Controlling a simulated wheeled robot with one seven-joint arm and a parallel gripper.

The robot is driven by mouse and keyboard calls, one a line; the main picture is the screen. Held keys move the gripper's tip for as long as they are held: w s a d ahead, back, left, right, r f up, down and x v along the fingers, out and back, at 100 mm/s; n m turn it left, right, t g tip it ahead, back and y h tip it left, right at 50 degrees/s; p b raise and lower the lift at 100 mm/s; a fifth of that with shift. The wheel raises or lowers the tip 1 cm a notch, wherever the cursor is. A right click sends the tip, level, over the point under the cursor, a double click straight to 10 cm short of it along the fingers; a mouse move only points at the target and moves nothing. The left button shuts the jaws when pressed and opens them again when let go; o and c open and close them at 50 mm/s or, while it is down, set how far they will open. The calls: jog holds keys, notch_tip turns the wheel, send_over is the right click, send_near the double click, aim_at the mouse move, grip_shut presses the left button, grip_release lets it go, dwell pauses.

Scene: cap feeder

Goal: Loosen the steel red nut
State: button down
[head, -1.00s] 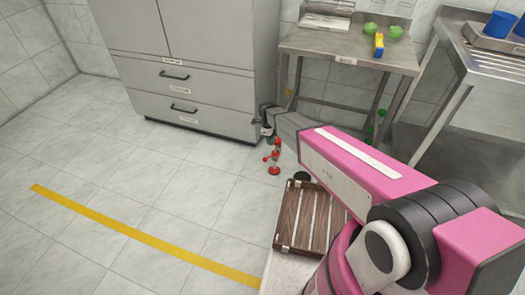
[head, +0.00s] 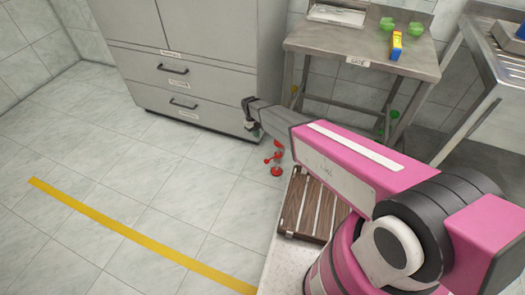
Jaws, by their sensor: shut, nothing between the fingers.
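A small red fitting with several red parts and a greyish middle (head: 276,160) stands low in the middle of the head view, in front of the grey cabinet. Its parts are too small to tell which one is the steel red nut. My gripper (head: 254,134) is at the end of my pink and grey arm, above and left of the red fitting in the picture. It appears apart from the fitting, shut and empty. Its fingertips are small and dark, so their detail is hard to see.
A brown slatted wooden tray (head: 309,212) lies partly behind my arm. A grey drawer cabinet (head: 205,85) stands behind my gripper. A steel table (head: 350,44) with green items and a yellow-blue box is at the back right. Green knobs (head: 394,114) show below it. The floor at left is clear.

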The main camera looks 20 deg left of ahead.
jog(key=s+d+f, duration=0.4)
jog(key=d+f, duration=0.1)
jog(key=f, duration=0.5)
jog(key=shift+s+d, duration=0.15)
jog(key=shift+d, duration=0.05)
jog(key=shift+f, duration=0.1)
jog(key=shift+s+d+n, duration=0.1)
jog(key=shift+s+n, duration=0.2)
jog(key=shift+n, duration=0.5)
jog(key=shift+s+d+n+t, duration=0.15)
jog(key=shift+n+t, duration=0.15)
jog(key=shift+n, duration=0.2)
jog(key=shift+s+d+n+h, duration=0.1)
jog(key=shift+s+n+h, duration=0.05)
jog(key=shift+n+h, duration=0.2)
